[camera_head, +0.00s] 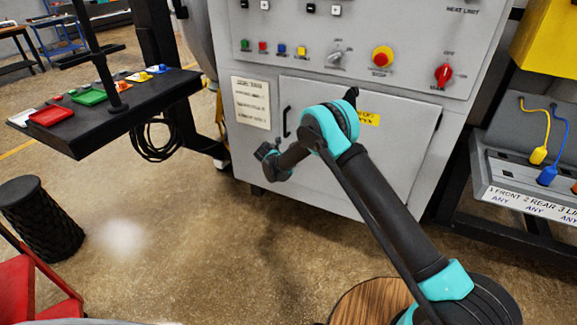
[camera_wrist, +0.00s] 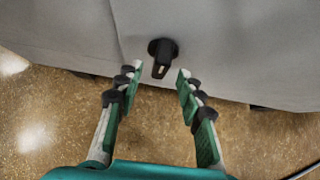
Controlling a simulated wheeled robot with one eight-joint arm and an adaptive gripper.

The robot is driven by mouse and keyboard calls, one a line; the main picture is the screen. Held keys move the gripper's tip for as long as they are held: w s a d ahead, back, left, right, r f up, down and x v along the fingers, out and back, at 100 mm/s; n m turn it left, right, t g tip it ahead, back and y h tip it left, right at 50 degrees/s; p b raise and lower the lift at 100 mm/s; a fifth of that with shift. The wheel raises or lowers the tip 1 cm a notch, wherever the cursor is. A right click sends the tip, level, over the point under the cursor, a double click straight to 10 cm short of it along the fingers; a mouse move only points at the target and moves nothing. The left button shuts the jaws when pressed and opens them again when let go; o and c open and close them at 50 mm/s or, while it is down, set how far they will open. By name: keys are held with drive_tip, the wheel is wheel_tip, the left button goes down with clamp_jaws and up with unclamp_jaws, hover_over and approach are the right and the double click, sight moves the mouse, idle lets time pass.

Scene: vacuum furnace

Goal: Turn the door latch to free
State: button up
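The latch (camera_wrist: 161,57) shows in the wrist view as a black knob with a narrow grip and a light mark, on a grey panel. Its grip points down, tilted slightly left. My gripper (camera_wrist: 156,79) is open and empty. Its two fingers are spread just below and to either side of the latch, with no visible contact. In the head view my arm reaches over the lower grey cabinet door (camera_head: 405,135). The arm's end is low at the door's left side, where the fingers and latch cannot be made out.
A black door handle (camera_head: 287,121) is on the door's left side. The control panel (camera_head: 400,45) with knobs and buttons is above. A black shelf (camera_head: 130,105) stands left, a black stool (camera_head: 40,220) lower left, and a cable rack (camera_head: 525,190) right. Floor before the door is open.

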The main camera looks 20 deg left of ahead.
drive_tip(key=shift+x, duration=1.85)
drive_tip(key=shift+c, duration=0.5)
clamp_jaws()
